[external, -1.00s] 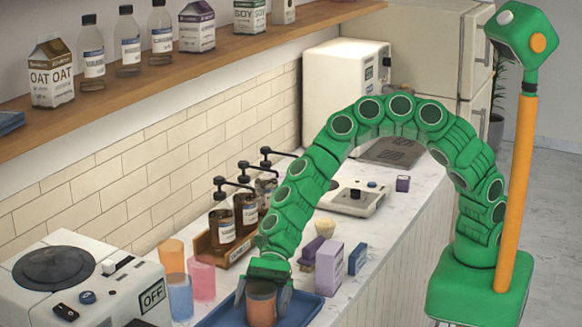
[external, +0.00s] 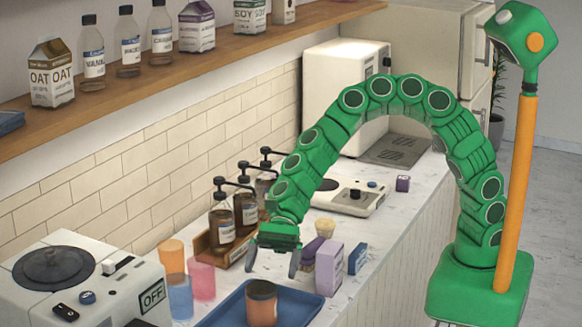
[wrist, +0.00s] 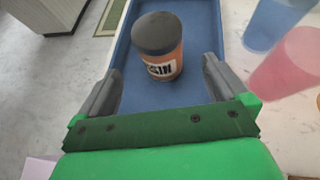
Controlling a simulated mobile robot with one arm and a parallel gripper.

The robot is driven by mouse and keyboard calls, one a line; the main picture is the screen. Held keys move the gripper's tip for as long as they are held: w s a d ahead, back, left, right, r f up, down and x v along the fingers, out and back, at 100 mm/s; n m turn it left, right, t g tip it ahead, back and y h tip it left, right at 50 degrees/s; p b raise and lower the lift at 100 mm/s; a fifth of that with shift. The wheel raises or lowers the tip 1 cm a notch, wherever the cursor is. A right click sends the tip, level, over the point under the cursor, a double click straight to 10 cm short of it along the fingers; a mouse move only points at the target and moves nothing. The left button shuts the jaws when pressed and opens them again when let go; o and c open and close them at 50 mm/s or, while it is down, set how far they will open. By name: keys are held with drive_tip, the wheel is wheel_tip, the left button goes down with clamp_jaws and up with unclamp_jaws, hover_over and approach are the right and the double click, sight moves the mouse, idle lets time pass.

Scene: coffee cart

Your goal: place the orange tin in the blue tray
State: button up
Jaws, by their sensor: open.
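The orange tin (external: 262,308) has a dark lid and stands upright in the blue tray (external: 294,309), on its floor. In the wrist view the tin (wrist: 162,66) shows a partly readable label, and the tray (wrist: 222,15) lies around it. My gripper (external: 272,272) is open and empty, above and behind the tin, apart from it. In the wrist view its two grey fingers (wrist: 160,88) are spread wide, with the tin beyond them. The front part of the tray is cut off in the external view.
Orange (external: 171,257), blue (external: 180,298) and pink (external: 201,278) cups stand left of the tray. Pump bottles (external: 222,225) stand in a wooden holder behind. A purple box (external: 328,268) stands close to the tray's right. A white machine (external: 85,285) is at the front left.

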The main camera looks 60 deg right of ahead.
drive_tip(key=shift+v, duration=1)
